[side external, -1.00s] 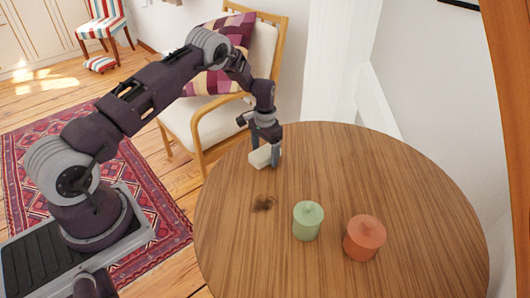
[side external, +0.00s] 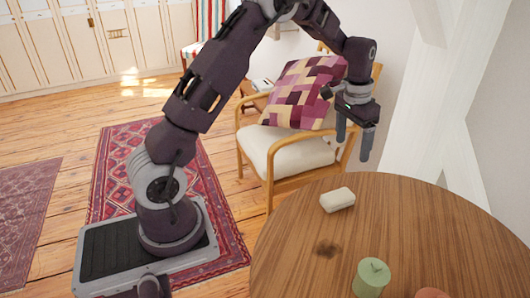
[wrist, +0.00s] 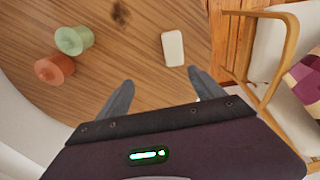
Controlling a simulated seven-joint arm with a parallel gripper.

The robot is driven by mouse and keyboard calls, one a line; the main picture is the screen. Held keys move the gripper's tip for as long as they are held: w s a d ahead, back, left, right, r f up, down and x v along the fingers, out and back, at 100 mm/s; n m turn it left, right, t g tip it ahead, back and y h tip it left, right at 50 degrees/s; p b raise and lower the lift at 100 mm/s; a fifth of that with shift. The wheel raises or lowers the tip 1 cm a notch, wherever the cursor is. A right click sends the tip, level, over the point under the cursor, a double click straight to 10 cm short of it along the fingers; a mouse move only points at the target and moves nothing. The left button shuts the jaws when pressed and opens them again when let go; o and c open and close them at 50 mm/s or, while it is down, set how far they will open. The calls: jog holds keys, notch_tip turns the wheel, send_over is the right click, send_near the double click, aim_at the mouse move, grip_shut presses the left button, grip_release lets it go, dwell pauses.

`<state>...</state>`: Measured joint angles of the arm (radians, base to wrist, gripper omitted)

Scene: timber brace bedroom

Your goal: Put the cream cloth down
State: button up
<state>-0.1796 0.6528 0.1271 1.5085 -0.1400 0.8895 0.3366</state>
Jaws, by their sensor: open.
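The cream cloth (side external: 338,200) is a small pale block-like bundle lying flat on the round wooden table (side external: 420,225), near its edge on the chair side. It also shows in the wrist view (wrist: 173,48), ahead of the fingers and apart from them. My gripper (side external: 355,150) is open and empty, raised above the table's far edge. In the wrist view its two fingers (wrist: 162,90) are spread wide with nothing between them.
A green lidded pot (side external: 371,278) and an orange lidded pot (wrist: 54,69) stand on the table. A dark knot (side external: 326,250) marks the wood. A cushioned armchair (side external: 290,150) stands beside the table. A white timber brace (side external: 425,100) rises behind it.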

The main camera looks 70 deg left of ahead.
jog(key=s+d+r+t, duration=0.1)
jog(key=s+d+r, duration=0.3)
jog(key=s+r, duration=0.4)
jog(key=s+d+r+t, duration=0.2)
jog(key=s+d+r, duration=0.3)
jog(key=s+r, duration=0.3)
jog(key=s+d+f+t, duration=0.1)
jog(key=s+d+f, duration=0.1)
jog(key=s, duration=1.4)
jog(key=shift+s+d+f, duration=0.15)
jog(key=shift+d+f, duration=0.05)
jog(key=shift+f, duration=0.15)
jog(key=shift+o, duration=0.4)
